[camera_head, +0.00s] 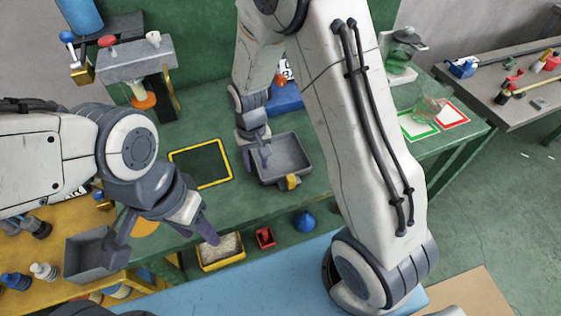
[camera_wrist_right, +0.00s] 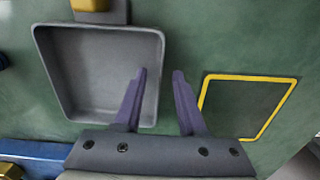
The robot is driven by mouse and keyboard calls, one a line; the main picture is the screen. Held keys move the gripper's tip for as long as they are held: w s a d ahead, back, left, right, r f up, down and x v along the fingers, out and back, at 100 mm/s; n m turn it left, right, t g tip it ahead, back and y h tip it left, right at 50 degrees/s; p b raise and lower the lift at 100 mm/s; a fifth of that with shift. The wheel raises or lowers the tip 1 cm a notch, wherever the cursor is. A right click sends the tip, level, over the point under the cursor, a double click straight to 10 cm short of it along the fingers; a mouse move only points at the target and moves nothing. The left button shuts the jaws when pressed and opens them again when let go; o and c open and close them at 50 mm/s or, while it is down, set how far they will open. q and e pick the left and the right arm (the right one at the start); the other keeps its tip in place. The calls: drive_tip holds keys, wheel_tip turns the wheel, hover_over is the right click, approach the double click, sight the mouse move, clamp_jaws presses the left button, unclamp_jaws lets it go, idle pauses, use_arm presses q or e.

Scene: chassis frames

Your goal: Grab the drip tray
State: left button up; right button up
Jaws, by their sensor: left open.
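The grey drip tray (camera_head: 292,177), a shallow open box, lies on the green bench in the head view. It is at the upper left in the right wrist view (camera_wrist_right: 95,75) and looks empty. My right gripper (camera_head: 259,156) is open at the tray's left side in the head view. In the right wrist view my right gripper (camera_wrist_right: 159,72) has one finger over the tray's inside and the other beyond its wall. Whether the fingers touch the wall cannot be told. My left gripper (camera_head: 164,242) is open and empty at the bench's front edge.
A yellow-framed dark square (camera_head: 203,181) lies left of the tray, and a yellow part (camera_head: 290,182) sits at its near wall. Below the bench are a yellow bin (camera_head: 221,253) and a red box (camera_head: 264,237). A grey bin (camera_head: 88,262) stands at lower left.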

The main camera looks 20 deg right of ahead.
clamp_jaws()
idle(1.4)
